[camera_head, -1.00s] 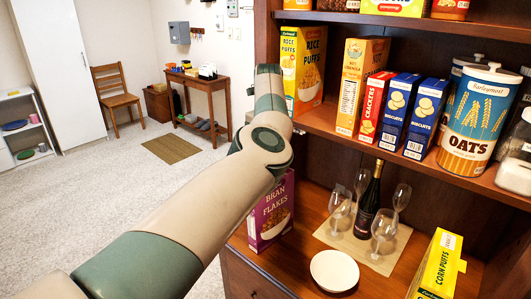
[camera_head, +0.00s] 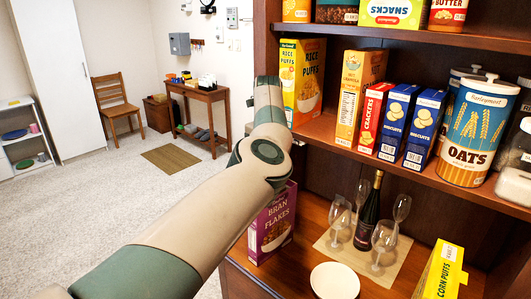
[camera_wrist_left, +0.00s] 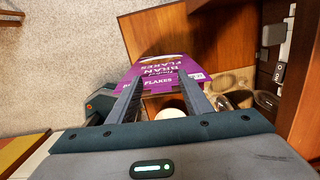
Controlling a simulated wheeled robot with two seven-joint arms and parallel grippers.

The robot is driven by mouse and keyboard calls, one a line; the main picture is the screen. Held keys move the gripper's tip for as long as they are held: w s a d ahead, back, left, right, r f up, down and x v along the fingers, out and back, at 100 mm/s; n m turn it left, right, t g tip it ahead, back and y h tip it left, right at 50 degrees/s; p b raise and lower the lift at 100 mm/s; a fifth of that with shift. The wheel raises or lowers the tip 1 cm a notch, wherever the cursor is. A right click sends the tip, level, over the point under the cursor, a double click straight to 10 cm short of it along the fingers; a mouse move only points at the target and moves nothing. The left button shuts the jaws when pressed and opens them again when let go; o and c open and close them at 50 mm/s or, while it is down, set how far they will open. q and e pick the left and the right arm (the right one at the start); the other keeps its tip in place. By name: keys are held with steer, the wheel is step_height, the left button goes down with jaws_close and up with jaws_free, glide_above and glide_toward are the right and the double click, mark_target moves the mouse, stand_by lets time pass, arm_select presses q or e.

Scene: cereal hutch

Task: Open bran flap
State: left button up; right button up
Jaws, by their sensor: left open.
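The purple bran flakes box (camera_head: 272,226) stands upright at the left end of the hutch's lower surface in the head view, partly covered by my left arm. In the left wrist view the box (camera_wrist_left: 165,68) shows just beyond and between the fingers. My left gripper (camera_wrist_left: 165,90) is open, its two dark fingers apart close over the box's near end. I cannot tell whether the fingers touch it. A brown area shows between the fingers by the box's edge; I cannot tell whether the flap is raised.
A white plate (camera_head: 334,280), wine glasses and a dark bottle (camera_head: 368,210) stand right of the box. A corn puffs box (camera_head: 440,270) is at the front right. The shelf above holds a rice puffs box (camera_head: 302,85), more boxes and an oats canister (camera_head: 480,130). Open floor lies left.

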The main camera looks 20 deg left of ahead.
arm_select(q)
step_height(320, 180, up, 17)
steer(key=p, duration=0.3)
steer(key=shift+d+p, duration=0.35)
arm_select(e)
step_height(320, 180, up, 4)
steer(key=shift+w+f, duration=0.1)
steer(key=shift+f, duration=0.1)
arm_select(q)
steer(key=shift+s+r, duration=0.1)
steer(key=shift+s, duration=0.05)
arm_select(e)
steer(key=shift+d, duration=0.2)
